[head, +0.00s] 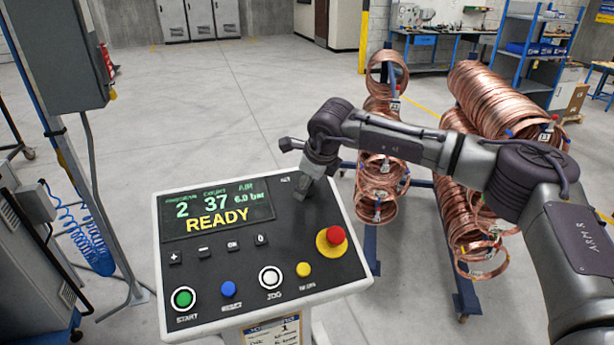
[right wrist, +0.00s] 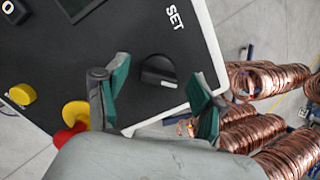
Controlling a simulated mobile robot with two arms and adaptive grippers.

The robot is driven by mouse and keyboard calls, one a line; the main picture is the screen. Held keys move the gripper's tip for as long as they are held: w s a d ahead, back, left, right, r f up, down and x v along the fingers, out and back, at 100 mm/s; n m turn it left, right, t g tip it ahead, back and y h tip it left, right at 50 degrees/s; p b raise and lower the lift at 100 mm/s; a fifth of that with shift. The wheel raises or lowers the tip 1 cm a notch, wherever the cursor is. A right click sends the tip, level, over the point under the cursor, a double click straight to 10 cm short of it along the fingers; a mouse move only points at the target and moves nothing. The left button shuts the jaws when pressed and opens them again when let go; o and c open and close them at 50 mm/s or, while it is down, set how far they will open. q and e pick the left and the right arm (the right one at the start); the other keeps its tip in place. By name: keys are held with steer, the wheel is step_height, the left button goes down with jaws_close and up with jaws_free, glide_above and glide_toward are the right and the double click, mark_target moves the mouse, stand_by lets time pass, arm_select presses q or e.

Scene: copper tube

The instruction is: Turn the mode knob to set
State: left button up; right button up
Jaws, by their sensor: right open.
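The black mode knob (right wrist: 158,71) shows in the right wrist view on the dark face of the control panel (head: 340,272). The white word SET (right wrist: 174,17) is printed above the knob there. My right gripper (right wrist: 160,95) is open, its green-padded fingers on either side of the knob with gaps left. I cannot tell how far above the panel the fingertips are. In the head view my right gripper (head: 306,188) is over the panel's top right corner and hides the knob. The panel screen (head: 218,208) reads READY, 2, 37 and 6.0 bar. My left gripper is not in view.
A red emergency button on a yellow base (head: 332,242) stands near the gripper. Green, blue, white and yellow buttons line the panel's lower part. Copper coils (head: 505,100) hang on a blue rack behind my right arm.

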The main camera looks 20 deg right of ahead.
steer(key=shift+w+f, duration=0.2)
steer(key=shift+f, duration=0.2)
